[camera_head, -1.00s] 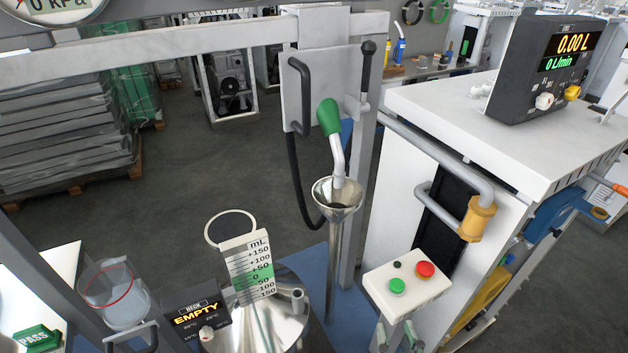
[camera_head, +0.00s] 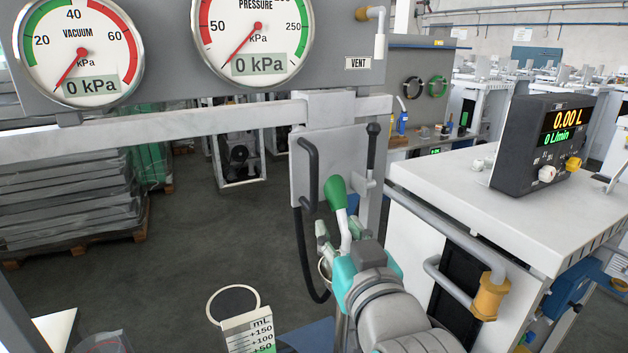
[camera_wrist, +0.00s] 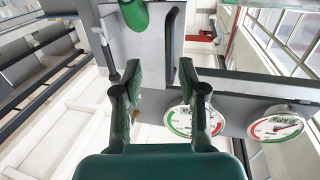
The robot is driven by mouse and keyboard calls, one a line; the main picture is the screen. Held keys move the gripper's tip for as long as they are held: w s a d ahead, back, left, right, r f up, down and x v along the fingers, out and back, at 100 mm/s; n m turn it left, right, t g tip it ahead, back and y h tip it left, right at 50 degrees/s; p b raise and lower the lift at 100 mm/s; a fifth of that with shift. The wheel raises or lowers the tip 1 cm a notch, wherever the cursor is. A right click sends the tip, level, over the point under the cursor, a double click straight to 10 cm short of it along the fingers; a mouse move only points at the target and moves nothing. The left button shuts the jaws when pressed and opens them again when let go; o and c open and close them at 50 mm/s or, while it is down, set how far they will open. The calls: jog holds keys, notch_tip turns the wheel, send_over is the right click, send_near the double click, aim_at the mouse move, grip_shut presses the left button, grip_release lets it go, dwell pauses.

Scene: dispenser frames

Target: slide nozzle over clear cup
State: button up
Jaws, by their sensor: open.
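The nozzle (camera_head: 337,196) has a green grip and a bent grey spout. It is by a pale carriage plate (camera_head: 327,150) on a horizontal rail (camera_head: 150,135). A dark upright handle (camera_head: 308,175) is on the plate. My gripper (camera_head: 338,234) is open around or just beside the nozzle's spout in the head view; contact cannot be told. In the wrist view, the green grip (camera_wrist: 134,14) lies beyond the parted fingers (camera_wrist: 161,75), with nothing visible between them. The clear cup (camera_head: 103,343) shows only its upper part at the bottom left edge.
A metal funnel (camera_head: 325,268) is mostly hidden behind my gripper. A measuring scale (camera_head: 250,332) and a ring (camera_head: 233,303) stand at the lower middle. A pale cabinet (camera_head: 470,200) with a pipe stands close on the right. Gauges (camera_head: 258,35) hang above the rail.

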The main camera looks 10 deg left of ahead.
aim_at(315, 181)
jog(key=w+a+r, duration=0.1)
jog(key=w, duration=0.2)
jog(key=w+a+r, duration=0.1)
jog(key=w+a, duration=0.1)
jog(key=w, duration=0.1)
jog(key=w+a+r, duration=0.2)
jog(key=w, duration=0.1)
jog(key=shift+w+a, duration=0.2)
jog(key=shift+w, duration=0.1)
grip_shut()
